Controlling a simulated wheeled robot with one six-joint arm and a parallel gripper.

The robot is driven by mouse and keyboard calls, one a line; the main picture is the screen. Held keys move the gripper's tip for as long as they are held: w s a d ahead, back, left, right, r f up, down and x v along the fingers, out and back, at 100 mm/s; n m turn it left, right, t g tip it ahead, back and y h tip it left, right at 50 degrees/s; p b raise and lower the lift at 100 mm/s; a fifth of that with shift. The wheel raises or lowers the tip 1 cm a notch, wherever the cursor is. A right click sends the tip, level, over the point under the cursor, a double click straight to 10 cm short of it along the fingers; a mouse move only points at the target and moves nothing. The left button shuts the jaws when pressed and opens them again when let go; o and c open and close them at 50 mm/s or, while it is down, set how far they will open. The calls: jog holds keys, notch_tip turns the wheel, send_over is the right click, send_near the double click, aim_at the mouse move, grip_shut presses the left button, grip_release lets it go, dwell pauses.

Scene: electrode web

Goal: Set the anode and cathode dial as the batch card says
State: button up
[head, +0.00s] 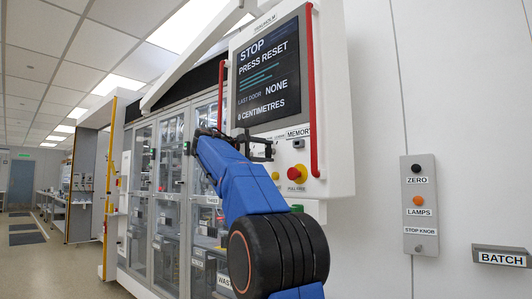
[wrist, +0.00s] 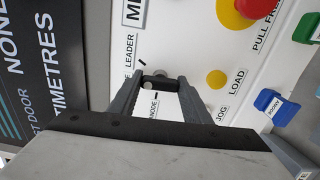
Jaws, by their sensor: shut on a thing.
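My gripper (head: 266,150) reaches up to the lower part of the control panel (head: 337,75) in the head view. In the wrist view my gripper (wrist: 158,84) is shut on a small dark dial (wrist: 157,83) on the white panel face. The label LEADER (wrist: 130,50) stands beside the dial, and a label ending in NODE (wrist: 153,104) is partly covered by a finger. The dial's pointer cannot be made out. A holder labelled BATCH (head: 500,257) is on the wall at the far right; no card text is readable.
The screen (head: 268,75) reads STOP, PRESS RESET, LAST DOOR NONE, 0 CENTIMETRES. A red PULL FREE knob (head: 297,174) and yellow LOAD button (wrist: 216,78) are close to the gripper. A red rail (head: 312,95) edges the panel. A wall plate (head: 419,205) carries ZERO, LAMPS and STOP KNOB.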

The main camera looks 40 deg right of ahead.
jog(key=m, duration=0.6)
jog(key=shift+f, duration=0.1)
jog(key=shift+m, duration=0.3)
dwell(0.3)
jog(key=o, duration=1)
jog(key=shift+o, duration=0.2)
jog(key=shift+a, duration=0.15)
jog(key=w+a, duration=0.1)
jog(key=a, duration=1.6)
jog(key=shift+a, duration=0.1)
